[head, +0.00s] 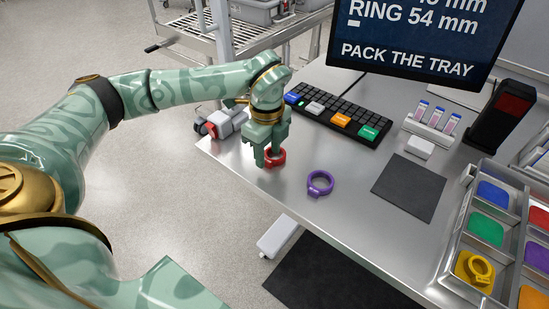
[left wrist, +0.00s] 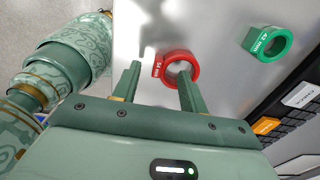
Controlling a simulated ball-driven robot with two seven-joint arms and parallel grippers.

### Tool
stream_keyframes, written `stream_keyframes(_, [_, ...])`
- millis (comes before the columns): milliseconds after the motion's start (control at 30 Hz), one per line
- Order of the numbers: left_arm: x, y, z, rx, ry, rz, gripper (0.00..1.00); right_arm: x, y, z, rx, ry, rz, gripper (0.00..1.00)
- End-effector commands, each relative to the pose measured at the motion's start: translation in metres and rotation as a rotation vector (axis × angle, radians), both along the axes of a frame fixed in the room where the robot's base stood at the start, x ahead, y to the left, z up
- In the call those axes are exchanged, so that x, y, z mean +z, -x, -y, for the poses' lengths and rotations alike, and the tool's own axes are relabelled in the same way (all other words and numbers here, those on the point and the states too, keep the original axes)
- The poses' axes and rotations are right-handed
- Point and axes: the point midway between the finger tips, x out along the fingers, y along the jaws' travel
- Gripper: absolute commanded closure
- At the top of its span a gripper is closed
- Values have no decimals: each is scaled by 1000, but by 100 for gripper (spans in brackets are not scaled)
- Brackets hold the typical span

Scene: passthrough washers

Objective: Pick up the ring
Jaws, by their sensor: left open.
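A red ring (head: 278,163) marked 54 mm lies on the steel table near its left edge; it also shows in the left wrist view (left wrist: 168,58). My left gripper (head: 266,160) is open and points down at it. In the left wrist view, one fingertip of my left gripper (left wrist: 158,68) appears over the ring's hole and the other is outside its labelled side. I cannot tell how far the tips are above the table. A purple ring (head: 320,183) lies to the right. A green ring (left wrist: 267,43) marked 42 mm shows in the left wrist view. My right gripper is out of view.
A yellow ring (head: 478,268) lies in a compartment of the metal tray (head: 447,243) at the right. A keyboard (head: 345,117), a vial rack (head: 430,130) and a dark mat (head: 408,187) are on the table. The screen (head: 415,45) reads RING 54 mm, PACK THE TRAY.

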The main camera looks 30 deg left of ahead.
Motion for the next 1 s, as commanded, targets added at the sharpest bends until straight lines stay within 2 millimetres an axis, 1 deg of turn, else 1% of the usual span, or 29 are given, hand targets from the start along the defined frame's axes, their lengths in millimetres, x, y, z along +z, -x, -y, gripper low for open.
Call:
stream_keyframes(33, [-12,0,0,0,0,-4,57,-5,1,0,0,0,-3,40])
stream_keyframes(100, [-18,0,0,1,0,-2,57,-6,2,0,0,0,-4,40])
stream_keyframes(300, [-18,0,0,1,0,0,57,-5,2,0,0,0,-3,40])
stream_keyframes(333, [-17,0,0,1,0,0,63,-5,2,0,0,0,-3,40])
stream_keyframes(367, [-17,0,0,1,0,0,71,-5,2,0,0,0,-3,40])
stream_keyframes(400, [-17,0,0,1,0,0,82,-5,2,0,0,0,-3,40])
stream_keyframes(467, [-17,0,0,0,0,0,99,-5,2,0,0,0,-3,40])
stream_keyframes(500, [-17,0,0,0,0,0,100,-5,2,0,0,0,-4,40])
stream_keyframes(833, [-15,0,0,0,0,1,100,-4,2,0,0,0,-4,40])
stream_keyframes(933, [-8,0,0,0,0,3,100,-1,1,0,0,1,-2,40])
stream_keyframes(1000, [1,0,0,0,0,3,100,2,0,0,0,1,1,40])
